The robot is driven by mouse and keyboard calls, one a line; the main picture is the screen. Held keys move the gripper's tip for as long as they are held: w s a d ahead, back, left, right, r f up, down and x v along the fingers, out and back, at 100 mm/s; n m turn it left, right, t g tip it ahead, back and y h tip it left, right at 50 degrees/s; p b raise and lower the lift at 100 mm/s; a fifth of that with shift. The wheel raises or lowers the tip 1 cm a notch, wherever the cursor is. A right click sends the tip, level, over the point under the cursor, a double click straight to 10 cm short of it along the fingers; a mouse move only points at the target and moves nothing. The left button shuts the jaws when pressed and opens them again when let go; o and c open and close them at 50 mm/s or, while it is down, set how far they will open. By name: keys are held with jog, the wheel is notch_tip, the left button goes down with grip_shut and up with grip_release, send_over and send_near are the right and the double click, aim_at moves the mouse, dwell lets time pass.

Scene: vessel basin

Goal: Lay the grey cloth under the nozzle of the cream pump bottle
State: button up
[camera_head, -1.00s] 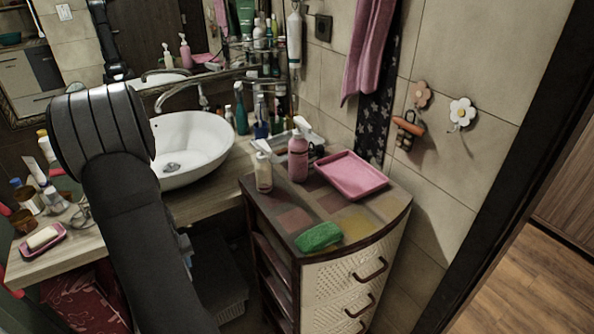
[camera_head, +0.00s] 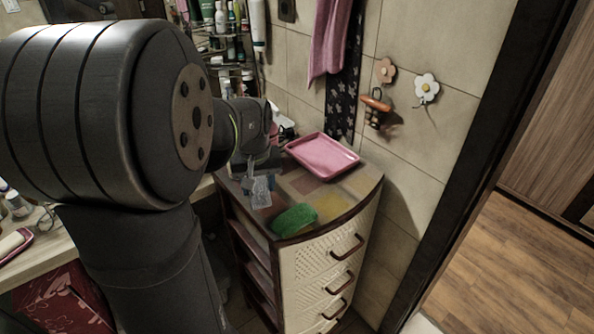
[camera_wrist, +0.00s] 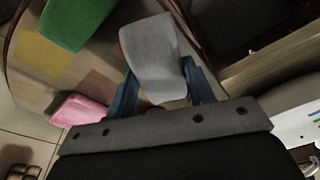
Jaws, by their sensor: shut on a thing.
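The grey cloth (camera_wrist: 150,45) hangs between the two blue fingers of my gripper (camera_wrist: 158,78), which is shut on it. In the head view the cloth (camera_head: 261,194) shows as a small pale piece below my gripper (camera_head: 260,178), at the left edge of the drawer cabinet's top. Whether it touches the top is unclear. The cream pump bottle and its nozzle are hidden behind my arm and gripper in the head view, and I cannot make them out in the wrist view.
A green sponge-like block (camera_head: 295,219) lies on the cabinet top (camera_head: 345,190) near its front edge, right of the cloth. A pink tray (camera_head: 322,156) lies farther back. Top surface between block and tray is clear. Pink towel (camera_head: 329,40) hangs on the wall behind.

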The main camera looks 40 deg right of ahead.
jog(key=s+d+r+m, duration=0.4)
jog(key=s+d+r, duration=0.3)
jog(key=s, duration=0.4)
send_over(276, 199)
jog(key=f, duration=0.7)
jog(key=shift+s+a+f, duration=0.2)
jog(key=shift+a+f, duration=0.05)
jog(key=shift+f, duration=2)
jog(key=o, duration=1)
jog(key=shift+f, duration=0.1)
jog(key=shift+c, duration=0.2)
notch_tip(276, 199, up, 11)
jog(key=s+a, duration=0.1)
jog(key=shift+r, duration=0.2)
jog(key=shift+o, duration=0.5)
jog(key=shift+s+a+r, duration=0.1)
jog(key=shift+r, duration=0.3)
